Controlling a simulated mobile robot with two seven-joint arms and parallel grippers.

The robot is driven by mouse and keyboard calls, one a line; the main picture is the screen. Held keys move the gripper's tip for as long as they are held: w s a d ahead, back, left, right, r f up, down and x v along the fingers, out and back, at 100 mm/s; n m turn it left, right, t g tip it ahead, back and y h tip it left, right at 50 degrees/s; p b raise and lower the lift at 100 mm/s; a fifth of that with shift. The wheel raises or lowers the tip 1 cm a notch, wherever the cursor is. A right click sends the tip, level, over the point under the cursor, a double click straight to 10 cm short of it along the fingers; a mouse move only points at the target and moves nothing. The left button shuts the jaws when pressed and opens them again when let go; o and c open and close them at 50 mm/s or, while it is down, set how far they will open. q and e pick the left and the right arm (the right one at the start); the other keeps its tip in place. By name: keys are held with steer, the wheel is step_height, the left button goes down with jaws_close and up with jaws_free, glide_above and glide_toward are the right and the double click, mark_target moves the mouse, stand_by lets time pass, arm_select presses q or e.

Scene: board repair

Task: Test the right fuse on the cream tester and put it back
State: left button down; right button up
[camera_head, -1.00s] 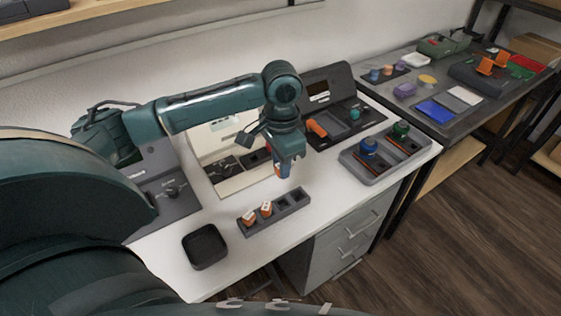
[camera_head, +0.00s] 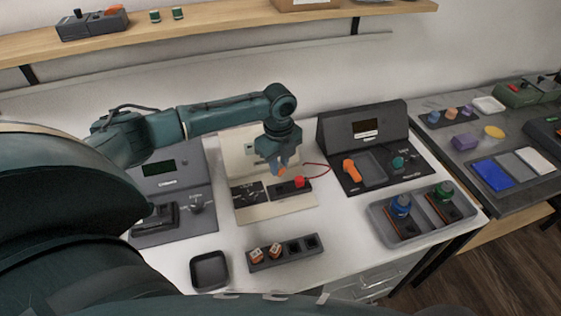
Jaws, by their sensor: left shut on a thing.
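The cream tester (camera_head: 245,212) stands on the white bench, with a dark dial panel, a dark socket block and a red part (camera_head: 300,182) at its right. My left gripper (camera_head: 281,167) is shut on a small orange fuse (camera_head: 281,172), just above the tester's dark block. I cannot tell whether the fuse touches it. The grey fuse rack (camera_head: 290,253) in front of the tester holds two orange fuses, the left one (camera_head: 257,254) and another (camera_head: 275,250). Its two right slots look empty. My right gripper is not in view.
A small black tray (camera_head: 194,271) lies left of the rack. A dark tester (camera_head: 180,185) stands left and another dark unit (camera_head: 340,132) stands right. A grey tray (camera_head: 377,220) holds blue- and green-topped parts. A wooden shelf (camera_head: 230,30) hangs above.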

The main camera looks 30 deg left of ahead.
arm_select(q)
steer(key=shift+f+b, duration=0.8)
steer(key=shift+b, duration=0.15)
steer(key=shift+f+b, duration=0.4)
steer(key=shift+b, duration=0.05)
steer(key=shift+s+f+b, duration=0.1)
steer(key=shift+f+b, duration=0.8)
steer(key=shift+b, duration=0.05)
steer(key=shift+f, duration=0.55)
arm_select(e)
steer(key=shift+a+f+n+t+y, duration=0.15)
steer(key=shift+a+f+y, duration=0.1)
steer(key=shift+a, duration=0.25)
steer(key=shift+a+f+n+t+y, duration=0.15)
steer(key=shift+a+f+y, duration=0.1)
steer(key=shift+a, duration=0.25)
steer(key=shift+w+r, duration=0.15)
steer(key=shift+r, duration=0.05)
arm_select(q)
steer(key=shift+p, duration=0.85)
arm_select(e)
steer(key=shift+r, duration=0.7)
arm_select(q)
steer(key=shift+f, duration=0.4)
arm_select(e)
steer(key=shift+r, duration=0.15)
